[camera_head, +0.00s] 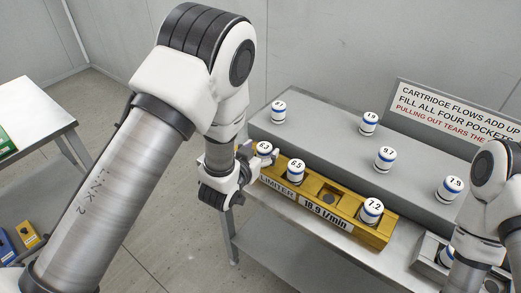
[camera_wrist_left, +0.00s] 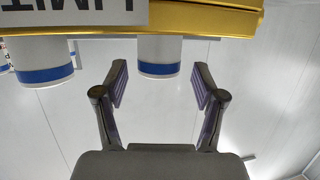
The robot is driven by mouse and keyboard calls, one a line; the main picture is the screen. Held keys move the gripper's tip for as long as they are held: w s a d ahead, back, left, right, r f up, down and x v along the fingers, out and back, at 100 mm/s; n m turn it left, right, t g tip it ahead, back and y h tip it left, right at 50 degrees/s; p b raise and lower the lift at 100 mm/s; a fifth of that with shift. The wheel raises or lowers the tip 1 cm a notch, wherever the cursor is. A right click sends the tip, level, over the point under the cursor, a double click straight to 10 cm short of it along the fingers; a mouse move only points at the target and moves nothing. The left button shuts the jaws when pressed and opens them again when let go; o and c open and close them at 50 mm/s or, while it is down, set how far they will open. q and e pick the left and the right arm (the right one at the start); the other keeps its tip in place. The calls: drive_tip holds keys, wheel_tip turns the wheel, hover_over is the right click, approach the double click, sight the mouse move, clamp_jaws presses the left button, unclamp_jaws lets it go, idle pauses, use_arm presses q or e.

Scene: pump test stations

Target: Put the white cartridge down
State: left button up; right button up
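A white cartridge with a blue band (camera_head: 264,149) stands upright in the leftmost pocket of the yellow limiter block (camera_head: 345,227). My left gripper (camera_head: 262,158) is beside it with fingers apart. In the left wrist view, the open left gripper (camera_wrist_left: 160,84) has one finger on each side of a white cartridge (camera_wrist_left: 160,54), with gaps to both. Similar cartridges marked 6.5 (camera_head: 296,171) and 7.2 (camera_head: 371,211) sit in other pockets. The pocket between those two (camera_head: 329,199) is empty. My right arm shows at the right, but its gripper does not.
Several more cartridges, including 5.7 (camera_head: 385,159), stand on the raised grey shelf (camera_head: 325,130) behind the block. A sign (camera_head: 455,113) stands behind the shelf. Another cartridge (camera_head: 447,256) sits in a grey fixture by my right arm. A side table (camera_head: 40,110) stands at left.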

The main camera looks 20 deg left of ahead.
use_arm(q)
drive_tip(key=shift+w+f, duration=0.1)
drive_tip(key=p+v, duration=0.5)
drive_tip(key=v, duration=0.7)
drive_tip(key=shift+p, duration=0.3)
drive_tip(key=s+a+f+n+g+y, duration=0.1)
drive_tip(key=s+a+f+g, duration=0.15)
drive_tip(key=f, duration=0.35)
drive_tip(key=s+a+f+g+y, duration=0.1)
drive_tip(key=s+f+g, duration=0.25)
drive_tip(key=f, duration=0.25)
drive_tip(key=s+a+f+g, duration=0.1)
drive_tip(key=s+f+g, duration=0.3)
drive_tip(key=s, duration=0.4)
drive_tip(key=s+a+f+n+g, duration=0.1)
drive_tip(key=s+f+g, duration=0.3)
drive_tip(key=s, duration=0.5)
drive_tip(key=shift+a+f, duration=0.4)
drive_tip(key=shift+f, duration=0.15)
